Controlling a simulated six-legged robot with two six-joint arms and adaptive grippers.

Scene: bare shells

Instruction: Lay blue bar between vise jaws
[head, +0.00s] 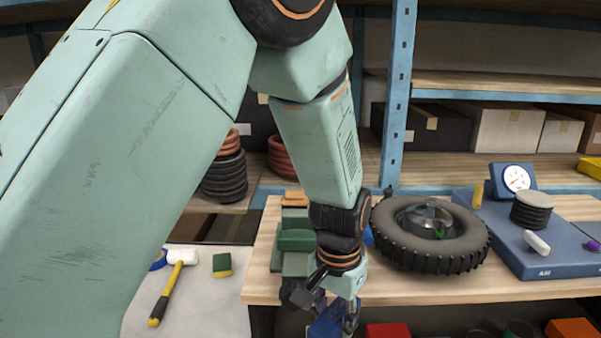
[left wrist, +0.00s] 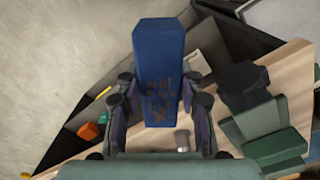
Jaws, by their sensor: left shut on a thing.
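My left gripper (head: 338,312) hangs at the front edge of the wooden bench, shut on the blue bar (head: 322,326). In the left wrist view the blue bar (left wrist: 158,55) is long, with brown scuffs, and stands out from between the fingers (left wrist: 160,108). The green vise (head: 296,240) sits on the bench just left of my left wrist in the head view, partly hidden by it. In the left wrist view the vise (left wrist: 262,122) is to the right of the bar, apart from it. The gap between its jaws is not clear. My right gripper is not in view.
A black tire (head: 432,262) lies on the bench right of my wrist. Farther right is a blue plate (head: 545,258) with a gauge (head: 516,180) and a stack of dark discs (head: 531,212). A hammer (head: 167,292) and a sponge (head: 222,265) lie on a pale surface at left.

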